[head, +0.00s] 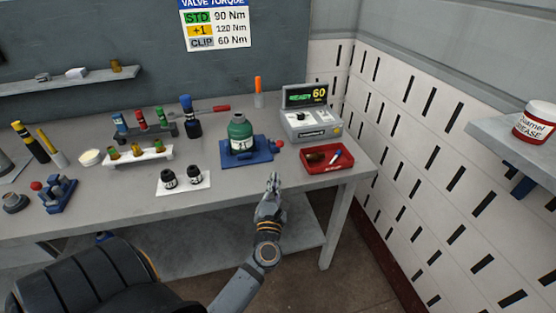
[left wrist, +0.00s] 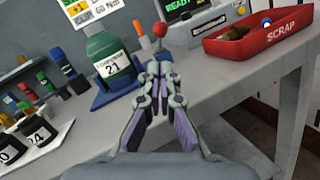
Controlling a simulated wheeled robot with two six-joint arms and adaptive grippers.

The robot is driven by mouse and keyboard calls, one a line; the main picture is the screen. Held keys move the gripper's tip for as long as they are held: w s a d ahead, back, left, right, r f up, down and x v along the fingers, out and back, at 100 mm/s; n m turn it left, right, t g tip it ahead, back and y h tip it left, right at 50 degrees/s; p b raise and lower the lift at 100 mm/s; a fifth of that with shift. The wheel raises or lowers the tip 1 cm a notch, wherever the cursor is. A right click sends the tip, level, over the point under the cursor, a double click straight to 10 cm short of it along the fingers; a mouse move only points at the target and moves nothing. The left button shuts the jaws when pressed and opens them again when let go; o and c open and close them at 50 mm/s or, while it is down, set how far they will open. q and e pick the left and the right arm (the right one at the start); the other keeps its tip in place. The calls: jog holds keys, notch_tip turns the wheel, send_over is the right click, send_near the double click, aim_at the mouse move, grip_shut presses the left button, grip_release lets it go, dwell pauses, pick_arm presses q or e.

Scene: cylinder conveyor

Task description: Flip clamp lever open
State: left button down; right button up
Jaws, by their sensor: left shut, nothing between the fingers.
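A green cylinder (head: 240,132) with a white label stands upright in a blue clamp fixture (head: 263,155) on the table. The clamp lever's red knob (head: 279,143) is at the fixture's right side. In the left wrist view the red knob (left wrist: 160,31) tops a short stem, just beyond my fingertips. The green cylinder (left wrist: 108,58), labelled 21, is left of it. My left gripper (head: 273,180) is shut and empty, in front of the fixture near the table's front edge. In its wrist view the fingertips (left wrist: 153,68) are together, apparently short of the knob, and hide the lever's lower part.
A red scrap tray (head: 328,165) lies right of the fixture, with a torque readout box (head: 310,122) behind it. Two small black bottles on a white card (head: 183,190) stand to the left. Tube racks (head: 138,160) and another blue clamp (head: 58,195) are farther left.

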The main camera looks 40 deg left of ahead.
pick_arm(q)
jog(key=p+x, duration=0.2)
jog(key=x, duration=0.6)
jog(key=shift+w+a+r, duration=0.1)
jog(key=shift+w, duration=0.15)
jog(key=shift+w+a+p, duration=0.3)
jog(key=shift+w+a, duration=0.05)
jog(key=shift+w, duration=0.2)
jog(key=shift+r, duration=0.1)
jog(key=shift+r+p, duration=0.45)
jog(key=shift+p, duration=0.4)
jog(key=shift+r+g+h+p, duration=0.3)
jog(key=shift+g+p, duration=0.1)
jog(key=shift+p, duration=0.4)
jog(key=w+a+r+p, duration=0.5)
jog(key=a+r+p, duration=0.1)
jog(key=r+p, duration=0.2)
jog(key=shift+w+a+p, duration=0.3)
jog(key=shift+p, duration=0.15)
